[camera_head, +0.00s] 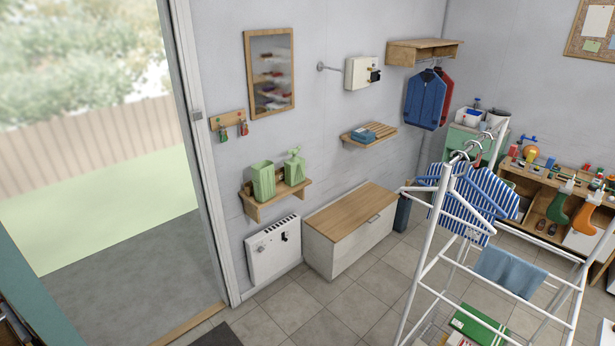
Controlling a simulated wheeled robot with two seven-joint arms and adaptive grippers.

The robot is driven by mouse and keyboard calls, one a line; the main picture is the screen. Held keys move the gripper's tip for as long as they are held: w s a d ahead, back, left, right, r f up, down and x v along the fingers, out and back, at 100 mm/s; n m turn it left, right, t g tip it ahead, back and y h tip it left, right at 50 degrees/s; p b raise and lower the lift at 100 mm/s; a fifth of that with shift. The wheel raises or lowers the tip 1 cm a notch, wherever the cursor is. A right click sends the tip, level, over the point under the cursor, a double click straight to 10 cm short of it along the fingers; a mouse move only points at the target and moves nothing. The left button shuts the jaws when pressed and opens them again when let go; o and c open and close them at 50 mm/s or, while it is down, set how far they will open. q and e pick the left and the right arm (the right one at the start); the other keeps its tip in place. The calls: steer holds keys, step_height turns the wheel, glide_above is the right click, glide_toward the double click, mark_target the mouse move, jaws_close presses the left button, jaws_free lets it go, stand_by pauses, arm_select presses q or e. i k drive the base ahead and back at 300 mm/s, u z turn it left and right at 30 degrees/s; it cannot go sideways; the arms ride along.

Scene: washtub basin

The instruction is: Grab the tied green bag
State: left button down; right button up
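I cannot make out a tied green bag in this view. The green things that show are a ribbed green cup (263,180) and a green pump bottle (294,168) on a small wall shelf, and a flat green and white box-like item (478,326) low behind the white drying rack, partly hidden by its bars. Neither of my grippers is in view.
The white drying rack (420,262) with striped and blue cloths fills the right foreground. A wooden-topped cabinet (350,214) and a white heater (273,250) stand along the wall. An open doorway is at the left. The tiled floor (345,305) in front of the cabinet is clear.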

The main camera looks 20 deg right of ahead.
mark_target(294, 168)
steer(key=z, duration=0.8)
steer(key=i, duration=1.25)
steer(key=u, duration=0.85)
steer(key=i, duration=0.7)
